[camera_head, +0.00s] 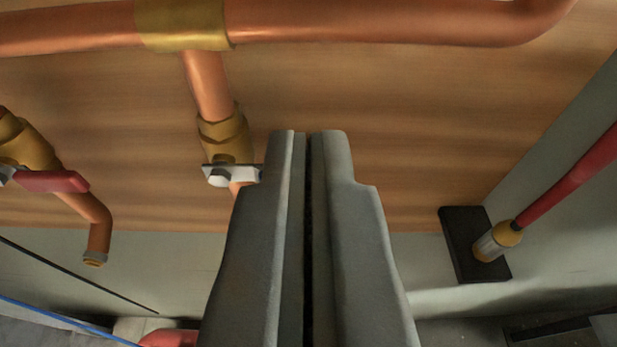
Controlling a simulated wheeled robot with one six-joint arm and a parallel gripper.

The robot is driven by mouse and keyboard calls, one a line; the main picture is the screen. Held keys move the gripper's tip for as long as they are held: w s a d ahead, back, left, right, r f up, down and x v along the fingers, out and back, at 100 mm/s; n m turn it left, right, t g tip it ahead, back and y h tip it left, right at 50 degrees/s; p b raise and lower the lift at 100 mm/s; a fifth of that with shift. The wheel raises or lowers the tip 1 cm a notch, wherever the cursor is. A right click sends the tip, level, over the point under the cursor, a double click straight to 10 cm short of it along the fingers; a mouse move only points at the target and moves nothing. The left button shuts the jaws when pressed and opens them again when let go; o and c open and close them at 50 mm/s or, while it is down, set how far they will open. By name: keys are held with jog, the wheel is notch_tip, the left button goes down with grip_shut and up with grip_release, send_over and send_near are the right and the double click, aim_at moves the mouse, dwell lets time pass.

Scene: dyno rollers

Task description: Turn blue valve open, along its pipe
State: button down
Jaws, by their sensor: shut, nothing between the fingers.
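A brass valve (224,138) sits on a vertical copper pipe (207,85) at the middle left. Its grey metal lever plate (233,174), with a bolt at the pivot, lies across the pipe and points right. The rest of the lever is hidden behind my gripper, and no blue shows on the part in view. My gripper (310,135) is shut and empty, its fingers pointing up the picture, just right of the valve. I cannot tell whether it touches the lever. A second brass valve (26,145) at the left edge has a red lever (52,181) across its pipe.
A horizontal copper pipe (370,22) runs along the top, with a brass tee (182,24). A wooden board (420,110) lies behind. At right, a red rod (565,178) meets a black plate (462,245). A blue line (65,318) crosses the lower left.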

jog(key=w+f, duration=0.4)
jog(key=f, duration=0.1)
jog(key=shift+w, duration=0.15)
jog(key=shift+d+f+m+y, duration=0.2)
jog(key=shift+f+m+y, duration=0.1)
jog(key=shift+f+m, duration=0.25)
dwell(0.8)
notch_tip(320, 180, down, 7)
jog(key=a+m+t+y, duration=0.1)
jog(key=a+m+y, duration=0.1)
jog(key=m, duration=0.9)
jog(key=shift+a+f+m+t+y, duration=0.15)
jog(key=shift+m+t+y, duration=0.2)
jog(key=shift+y, duration=0.45)
jog(key=shift+a, duration=0.15)
dwell(0.4)
